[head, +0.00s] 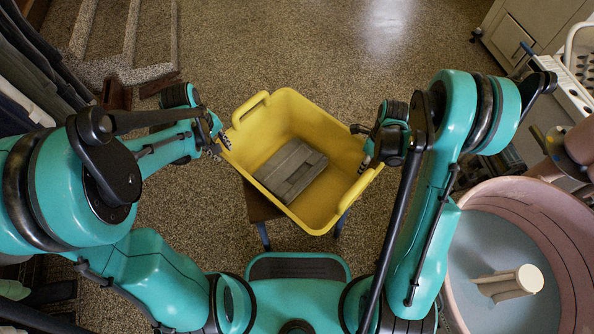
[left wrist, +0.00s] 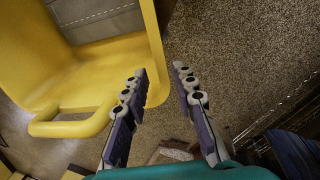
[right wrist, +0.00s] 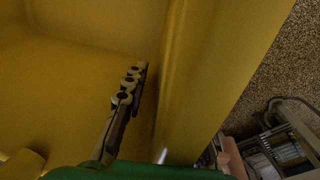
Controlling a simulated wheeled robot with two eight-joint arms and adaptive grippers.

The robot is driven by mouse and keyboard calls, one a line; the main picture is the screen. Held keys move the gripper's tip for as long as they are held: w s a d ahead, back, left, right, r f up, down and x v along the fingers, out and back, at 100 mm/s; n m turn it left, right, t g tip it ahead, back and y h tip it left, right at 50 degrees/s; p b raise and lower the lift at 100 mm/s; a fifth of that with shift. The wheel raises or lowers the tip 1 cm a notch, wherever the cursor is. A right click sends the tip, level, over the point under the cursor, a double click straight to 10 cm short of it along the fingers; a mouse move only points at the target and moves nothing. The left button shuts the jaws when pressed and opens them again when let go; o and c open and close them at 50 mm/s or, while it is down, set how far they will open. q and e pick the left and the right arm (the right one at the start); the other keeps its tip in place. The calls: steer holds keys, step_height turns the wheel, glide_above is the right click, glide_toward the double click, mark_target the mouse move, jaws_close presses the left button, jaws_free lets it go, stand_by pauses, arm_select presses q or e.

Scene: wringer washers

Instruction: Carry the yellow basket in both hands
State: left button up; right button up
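The yellow basket (head: 318,120) stands upright in the middle of the head view, with a grey block-like item (head: 291,170) inside. My left gripper (head: 218,143) is at the basket's left side. In the left wrist view its fingers (left wrist: 160,72) are spread, with the yellow wall's edge (left wrist: 154,45) by the left finger and partly in the gap. My right gripper (head: 364,147) is at the right rim. In the right wrist view one finger is inside the basket, beside its wall (right wrist: 205,70); the other is hidden behind that wall. The visible finger looks spread, with no clear grip.
The basket rests on a small brown stool (head: 258,204) with blue legs. A pink round washer tub (head: 545,215) stands at the lower right. Steps (head: 130,55) are at the upper left, dark hanging clothes at the far left. The speckled floor beyond the basket (head: 300,50) is clear.

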arm_select(q)
steer(key=shift+r, duration=0.5)
arm_select(e)
steer(key=shift+r, duration=0.15)
steer(key=r, duration=0.3)
steer(key=w+r, duration=0.1)
steer(key=r, duration=0.3)
steer(key=d+r, duration=0.1)
steer(key=r, duration=0.3)
steer(key=shift+w+d+r, duration=0.1)
steer(key=shift+w+r, duration=0.05)
steer(key=shift+r, duration=0.1)
arm_select(q)
steer(key=o, duration=0.8)
steer(key=shift+a+r, duration=0.1)
arm_select(e)
steer(key=shift+r, duration=0.1)
arm_select(q)
step_height(320, 180, up, 9)
steer(key=s+p, duration=0.1)
steer(key=p, duration=0.6)
steer(key=shift+a, duration=0.4)
arm_select(e)
step_height(320, 180, up, 7)
steer(key=shift+r, duration=0.15)
arm_select(q)
steer(key=shift+p, duration=0.35)
